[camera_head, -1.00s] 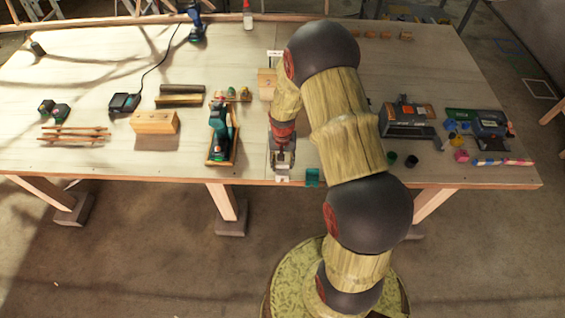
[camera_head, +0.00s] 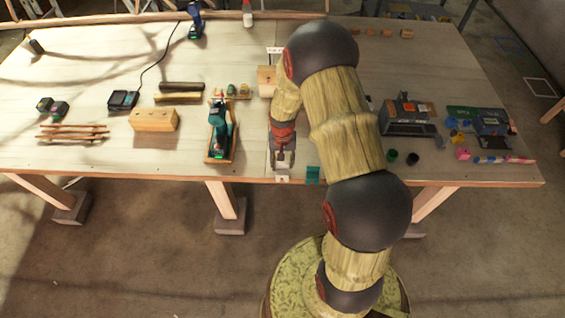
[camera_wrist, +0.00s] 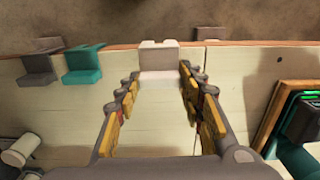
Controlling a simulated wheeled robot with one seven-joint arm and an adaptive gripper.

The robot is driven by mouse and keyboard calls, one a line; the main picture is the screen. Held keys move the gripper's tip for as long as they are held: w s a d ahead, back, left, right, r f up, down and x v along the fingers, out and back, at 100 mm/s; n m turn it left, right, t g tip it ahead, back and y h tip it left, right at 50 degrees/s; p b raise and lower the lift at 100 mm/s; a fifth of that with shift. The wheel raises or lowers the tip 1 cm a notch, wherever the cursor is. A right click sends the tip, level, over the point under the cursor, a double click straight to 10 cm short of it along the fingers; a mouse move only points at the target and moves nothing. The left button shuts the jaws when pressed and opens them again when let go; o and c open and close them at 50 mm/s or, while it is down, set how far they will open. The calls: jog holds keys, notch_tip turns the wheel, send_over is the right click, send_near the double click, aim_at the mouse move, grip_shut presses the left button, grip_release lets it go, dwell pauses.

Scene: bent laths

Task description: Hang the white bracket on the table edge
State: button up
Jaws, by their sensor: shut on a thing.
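The white bracket (camera_wrist: 160,62) is between my fingertips at the table edge in the wrist view. One flat part lies over the tabletop side and another part reaches the edge line. In the head view the bracket (camera_head: 282,178) shows as a small pale piece at the front edge, just below my gripper (camera_head: 282,162). My gripper (camera_wrist: 159,78) is shut on the bracket in the wrist view. I cannot tell whether the bracket rests on the table (camera_head: 100,155) or is held slightly above it.
A teal bracket (camera_wrist: 82,65) and a grey bracket (camera_wrist: 38,66) sit along the same edge; the teal one shows right of my gripper in the head view (camera_head: 313,175). A green drill in a wooden tray (camera_head: 219,140) stands left of my gripper. Dark cups (camera_head: 412,158) stand right of my arm.

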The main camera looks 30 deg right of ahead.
jog(key=shift+f+b, duration=1)
jog(key=shift+f, duration=0.35)
dwell(0.4)
jog(key=o, duration=1.3)
jog(key=shift+r, duration=0.1)
jog(key=shift+r+p, duration=2.15)
jog(key=shift+r, duration=1.3)
